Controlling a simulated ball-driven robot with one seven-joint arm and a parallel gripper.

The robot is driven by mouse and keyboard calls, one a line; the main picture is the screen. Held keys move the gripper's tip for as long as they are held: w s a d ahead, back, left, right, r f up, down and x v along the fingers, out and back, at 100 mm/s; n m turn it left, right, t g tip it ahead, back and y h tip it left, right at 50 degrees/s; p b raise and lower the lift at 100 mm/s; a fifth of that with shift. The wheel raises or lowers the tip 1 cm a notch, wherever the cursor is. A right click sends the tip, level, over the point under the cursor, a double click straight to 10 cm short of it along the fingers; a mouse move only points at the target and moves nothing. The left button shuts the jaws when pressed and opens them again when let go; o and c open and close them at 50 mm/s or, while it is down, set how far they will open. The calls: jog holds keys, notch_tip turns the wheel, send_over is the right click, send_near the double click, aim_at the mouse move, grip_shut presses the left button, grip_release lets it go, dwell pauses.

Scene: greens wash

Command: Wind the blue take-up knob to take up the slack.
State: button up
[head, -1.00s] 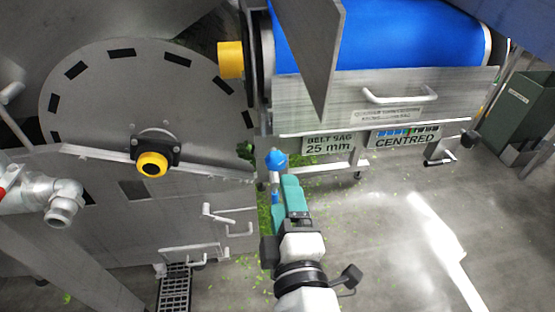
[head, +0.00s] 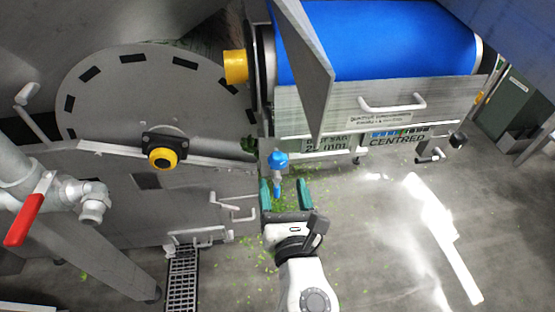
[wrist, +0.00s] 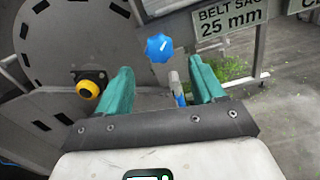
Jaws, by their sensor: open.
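The blue take-up knob (head: 278,160) sits on a metal stem below the left end of the conveyor. It also shows in the wrist view (wrist: 159,48), as a lobed blue knob beyond my fingertips and between their lines. My gripper (head: 285,186) is open and empty, with teal fingers apart, just below the knob in the head view. In the wrist view the fingers (wrist: 160,80) stand either side of the knob's stem, not touching the knob. A sign (wrist: 230,20) reads "BELT SAG 25 mm"; the sign (head: 397,137) beside it reads "CENTRED".
The blue belt conveyor (head: 380,40) is above, with a slanted metal plate (head: 305,75) hanging near the knob. A red-handled valve (head: 25,220) is far left.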

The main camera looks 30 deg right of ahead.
aim_at(278, 167)
jog(key=x, duration=0.7)
jog(key=shift+w+d, duration=0.1)
jog(key=shift+w, duration=0.15)
jog(key=c, duration=1)
jog(key=shift+m, duration=0.5)
